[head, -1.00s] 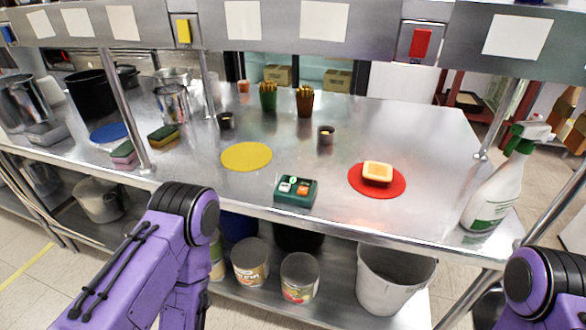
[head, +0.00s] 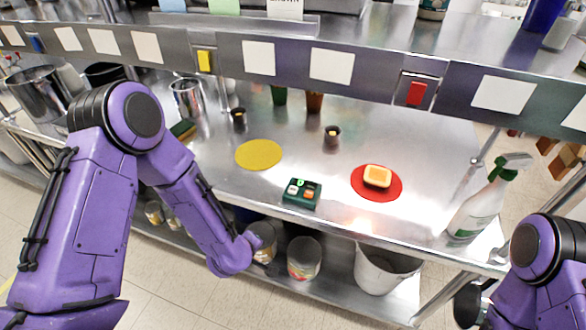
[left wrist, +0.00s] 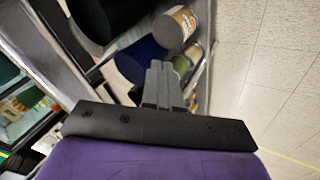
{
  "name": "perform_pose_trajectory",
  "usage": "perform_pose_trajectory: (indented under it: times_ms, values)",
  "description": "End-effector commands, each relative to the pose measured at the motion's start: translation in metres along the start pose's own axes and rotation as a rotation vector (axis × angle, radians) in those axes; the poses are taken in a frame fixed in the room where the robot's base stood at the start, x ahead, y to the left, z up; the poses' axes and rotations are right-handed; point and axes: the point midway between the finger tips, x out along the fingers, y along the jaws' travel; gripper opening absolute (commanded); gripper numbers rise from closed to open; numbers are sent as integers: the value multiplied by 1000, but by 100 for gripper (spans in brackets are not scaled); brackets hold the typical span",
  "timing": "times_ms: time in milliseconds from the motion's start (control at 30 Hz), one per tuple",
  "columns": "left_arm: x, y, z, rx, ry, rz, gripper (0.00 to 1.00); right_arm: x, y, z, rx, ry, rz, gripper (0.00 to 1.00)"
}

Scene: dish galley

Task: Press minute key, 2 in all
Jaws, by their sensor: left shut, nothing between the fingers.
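A small dark green timer (head: 301,193) sits near the front edge of the steel counter. Its top carries a pale key, an orange key and a small green mark; I cannot read any labels. My left arm reaches in from the left in the head view, and its gripper is not clear there. In the left wrist view my left gripper (left wrist: 163,85) is shut and empty, its fingers together over the lower shelf side and the floor.
A yellow disc (head: 259,154) lies left of the timer. A red disc (head: 365,190) with a sponge-like block (head: 377,176) lies right. A spray bottle (head: 477,208) stands at the right end. Cans (head: 304,258) and a bucket (head: 383,268) stand below.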

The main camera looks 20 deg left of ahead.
Motion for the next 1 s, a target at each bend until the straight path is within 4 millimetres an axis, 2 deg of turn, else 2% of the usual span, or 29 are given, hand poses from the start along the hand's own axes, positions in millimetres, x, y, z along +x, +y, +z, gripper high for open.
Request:
perform_pose_trajectory:
  times_ms: [33,200,300,400,500,600,1000]
  values:
    - [-24,40,-15,-63,-5,45,0,-24,2,-10,0,0,0,43]
    - [-71,140,-47,-252,-52,176,0,-59,5,-24,0,0,0,43]
    - [-93,192,-50,-503,-188,195,0,-71,6,-30,0,0,0,43]
    - [-114,228,-51,-696,-304,180,0,-79,7,-33,0,0,0,43]
    - [-126,248,-52,-806,-373,161,0,-83,8,-34,0,0,0,43]
    - [-130,254,-51,-851,-401,151,0,-83,8,-34,0,0,0,43]
    - [-126,252,-49,-855,-403,148,0,-79,7,-32,0,0,0,43]
